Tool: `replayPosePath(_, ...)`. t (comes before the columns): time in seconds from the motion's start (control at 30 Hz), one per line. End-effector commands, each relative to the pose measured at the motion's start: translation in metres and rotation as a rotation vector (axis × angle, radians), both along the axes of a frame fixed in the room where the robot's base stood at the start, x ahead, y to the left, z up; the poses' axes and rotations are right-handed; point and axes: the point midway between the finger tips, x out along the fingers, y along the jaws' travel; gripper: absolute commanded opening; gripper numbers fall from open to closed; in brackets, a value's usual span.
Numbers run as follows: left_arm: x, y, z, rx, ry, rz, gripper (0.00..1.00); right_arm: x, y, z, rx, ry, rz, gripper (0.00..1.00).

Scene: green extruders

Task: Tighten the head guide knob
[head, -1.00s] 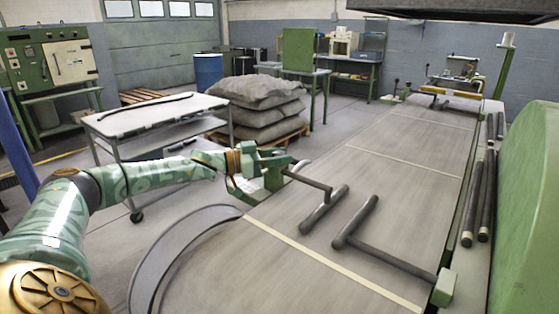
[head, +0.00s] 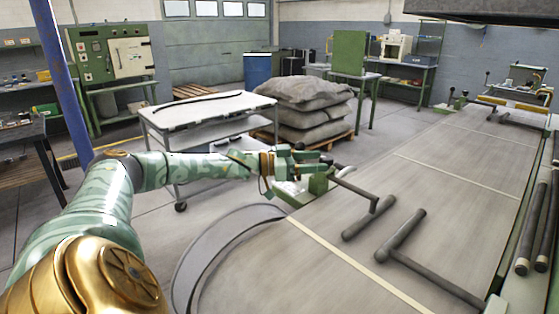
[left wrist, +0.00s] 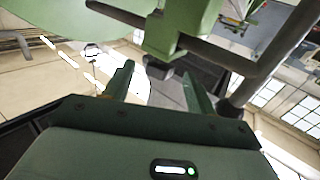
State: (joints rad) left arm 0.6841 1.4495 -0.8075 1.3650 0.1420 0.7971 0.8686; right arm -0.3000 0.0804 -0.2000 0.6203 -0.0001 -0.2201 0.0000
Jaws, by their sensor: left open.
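My left gripper (head: 308,160) is at the near-left corner of the long grey table, beside a green bracket (head: 319,183) that carries a dark bent rod (head: 358,187). In the left wrist view the two green fingers (left wrist: 160,88) are apart, with nothing held between them. A small dark knob-like piece (left wrist: 158,68) under a green block (left wrist: 163,36) shows just beyond the fingertips, between them in the picture. I cannot tell whether the fingers touch it. In the head view the gripper partly hides this spot. My right gripper is in neither view.
The table (head: 300,270) bears a T-shaped dark bar (head: 400,238) and a short bar (head: 368,218). A curved grey rim (head: 215,240) lies at its near-left edge. A white-topped cart (head: 205,112) and stacked sacks (head: 312,105) stand behind my left arm.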

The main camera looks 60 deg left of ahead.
Motion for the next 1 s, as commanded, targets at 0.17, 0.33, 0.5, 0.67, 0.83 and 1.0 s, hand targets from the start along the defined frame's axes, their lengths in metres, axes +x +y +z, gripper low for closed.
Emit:
replayPosePath(0.17, -0.046, 0.025, 0.006, 0.005, 0.004, 0.003, 0.56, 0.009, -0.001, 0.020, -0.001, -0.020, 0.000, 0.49)
replayPosePath(0.33, -0.082, 0.045, 0.005, 0.001, 0.002, 0.002, 0.56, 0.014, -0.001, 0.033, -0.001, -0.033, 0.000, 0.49)
replayPosePath(0.5, -0.104, 0.057, 0.003, 0.000, -0.001, 0.001, 0.56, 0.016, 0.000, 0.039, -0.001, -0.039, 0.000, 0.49)
replayPosePath(0.67, -0.111, 0.061, 0.001, 0.000, -0.001, 0.001, 0.56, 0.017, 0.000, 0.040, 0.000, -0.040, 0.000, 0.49)
replayPosePath(0.83, -0.111, 0.061, 0.001, 0.000, -0.001, 0.000, 0.56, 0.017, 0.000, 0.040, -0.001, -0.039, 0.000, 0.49)
replayPosePath(1.0, -0.108, 0.055, -0.002, -0.003, -0.008, -0.002, 0.56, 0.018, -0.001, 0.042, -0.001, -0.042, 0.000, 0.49)
